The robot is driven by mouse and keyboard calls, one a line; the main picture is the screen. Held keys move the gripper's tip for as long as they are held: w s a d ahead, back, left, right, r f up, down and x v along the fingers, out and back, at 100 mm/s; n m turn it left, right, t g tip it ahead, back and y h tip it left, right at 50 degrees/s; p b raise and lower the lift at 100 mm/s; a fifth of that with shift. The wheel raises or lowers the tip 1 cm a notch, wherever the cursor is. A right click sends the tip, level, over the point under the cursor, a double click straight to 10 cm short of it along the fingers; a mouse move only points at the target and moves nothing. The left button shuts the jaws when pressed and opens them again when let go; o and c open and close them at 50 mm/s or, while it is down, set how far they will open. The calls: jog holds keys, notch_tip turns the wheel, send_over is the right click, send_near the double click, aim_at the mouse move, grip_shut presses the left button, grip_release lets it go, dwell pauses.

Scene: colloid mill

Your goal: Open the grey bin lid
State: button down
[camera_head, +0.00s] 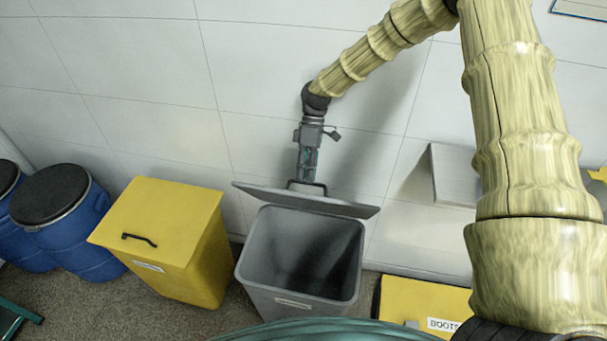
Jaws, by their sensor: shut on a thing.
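The grey bin (259,273) stands in the middle of the view, with its opening and dark inside showing. Its grey lid (340,207) is raised at the back of the bin, tilted up and seen nearly edge-on. A dark handle (322,185) stands on the lid. My gripper (306,178) reaches down from above, behind the lid's upper edge, and is shut at the handle. The fingertips are partly hidden by the lid and handle.
A yellow bin (190,240) with a black handle stands close on the left. Blue drums (70,228) with black lids are at the far left. A white wall (150,60) is close behind.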

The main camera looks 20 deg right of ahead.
jog(key=shift+d+f, duration=0.3)
jog(key=shift+f, duration=0.3)
jog(key=c, duration=1.7)
grip_release()
jog(key=shift+o, duration=1.2)
jog(key=shift+w+f, duration=0.2)
jog(key=shift+w, duration=0.2)
jog(key=shift+s+r, duration=0.2)
jog(key=shift+c, duration=0.3)
notch_tip(320, 180, up, 10)
jog(key=shift+a+r, duration=0.15)
jog(key=shift+r, duration=0.05)
